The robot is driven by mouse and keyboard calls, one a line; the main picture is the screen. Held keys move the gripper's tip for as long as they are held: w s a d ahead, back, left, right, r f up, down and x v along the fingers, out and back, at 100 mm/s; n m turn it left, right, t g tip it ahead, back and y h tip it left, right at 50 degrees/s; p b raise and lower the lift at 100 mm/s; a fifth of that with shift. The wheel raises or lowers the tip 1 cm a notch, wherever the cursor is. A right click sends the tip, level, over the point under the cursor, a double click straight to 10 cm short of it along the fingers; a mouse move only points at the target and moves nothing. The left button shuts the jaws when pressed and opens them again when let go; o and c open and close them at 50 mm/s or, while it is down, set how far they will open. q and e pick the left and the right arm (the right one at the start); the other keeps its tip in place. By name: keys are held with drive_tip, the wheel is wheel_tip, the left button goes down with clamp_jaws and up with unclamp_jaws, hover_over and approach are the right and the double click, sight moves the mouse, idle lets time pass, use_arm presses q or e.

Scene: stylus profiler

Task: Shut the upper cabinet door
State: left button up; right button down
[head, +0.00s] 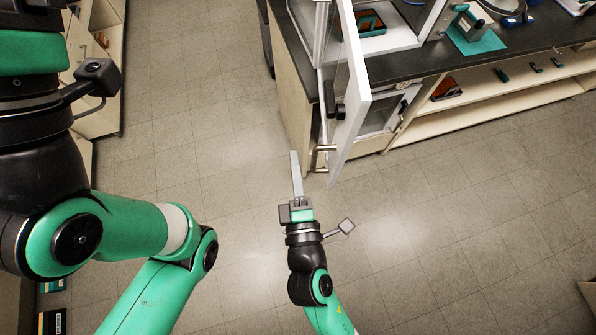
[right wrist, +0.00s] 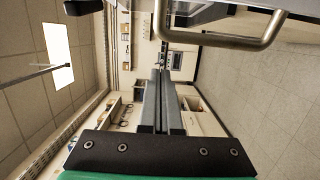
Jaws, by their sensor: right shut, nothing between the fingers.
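The upper cabinet door (head: 353,95), a white-framed panel with a clear pane, stands open, swung out past the bench's front edge. A metal bar handle (head: 325,148) shows at its lower left side. In the right wrist view a bent metal bar handle (right wrist: 228,42) crosses the top, close to the camera. My right gripper (head: 294,153) is shut and empty, left of the door and apart from it, its fingers pointing up the picture. The shut fingers also show in the right wrist view (right wrist: 159,72). My left arm fills the left side; its gripper is out of view.
The white cabinet stands on a dark bench top (head: 400,66) with an orange and teal item (head: 371,22) inside. A teal device (head: 474,35) stands right of it. Open shelves (head: 490,98) run below the bench. The tiled floor around my right gripper is clear.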

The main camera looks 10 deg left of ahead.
drive_tip(key=w+d, duration=0.2)
drive_tip(key=shift+w+d+p, duration=0.3)
drive_tip(key=shift+p, duration=0.05)
idle(0.4)
